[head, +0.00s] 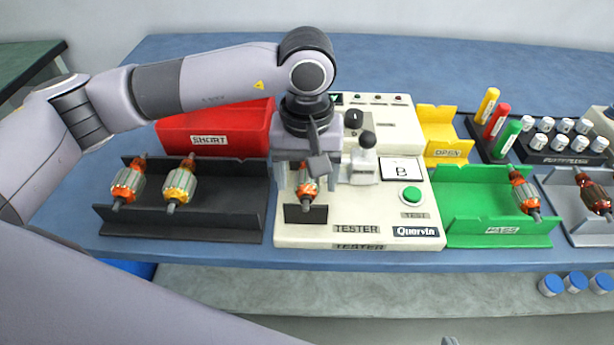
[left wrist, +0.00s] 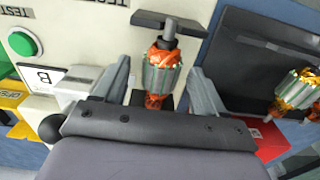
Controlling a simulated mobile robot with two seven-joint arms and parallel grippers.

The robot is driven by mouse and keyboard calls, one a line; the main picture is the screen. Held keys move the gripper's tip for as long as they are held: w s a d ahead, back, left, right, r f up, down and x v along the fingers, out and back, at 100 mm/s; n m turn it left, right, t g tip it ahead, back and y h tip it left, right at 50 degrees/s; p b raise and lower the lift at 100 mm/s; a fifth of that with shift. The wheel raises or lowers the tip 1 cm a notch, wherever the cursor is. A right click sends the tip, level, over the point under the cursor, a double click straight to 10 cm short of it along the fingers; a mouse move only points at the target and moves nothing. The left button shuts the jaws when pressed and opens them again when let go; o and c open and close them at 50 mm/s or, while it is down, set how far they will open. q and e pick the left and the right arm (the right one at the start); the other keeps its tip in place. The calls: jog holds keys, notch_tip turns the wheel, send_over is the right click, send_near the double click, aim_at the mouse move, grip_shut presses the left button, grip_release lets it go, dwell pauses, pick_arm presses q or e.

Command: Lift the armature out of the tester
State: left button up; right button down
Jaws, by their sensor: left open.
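The armature (head: 307,186), with orange copper windings and a grey core, sits in the tester (head: 365,215), a cream box with a green button. My left gripper (head: 305,178) is over it, pointing down. In the left wrist view the armature (left wrist: 161,76) lies between the two spread fingers of my left gripper (left wrist: 163,85), with a visible gap on each side. A dark end support (left wrist: 168,22) of the tester stands at the shaft end. In the head view the gripper hides part of the armature.
A dark tray (head: 230,225) with two armatures stands left of the tester, and a red SHORT bin (head: 225,125) behind it. A green PASS tray (head: 485,210) with one armature is at right. A knobbed lever (head: 365,150) stands close right of the gripper.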

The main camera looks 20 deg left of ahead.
pick_arm(q)
jog(key=c, duration=1.2)
jog(key=shift+c, duration=0.3)
jog(key=shift+r, duration=0.15)
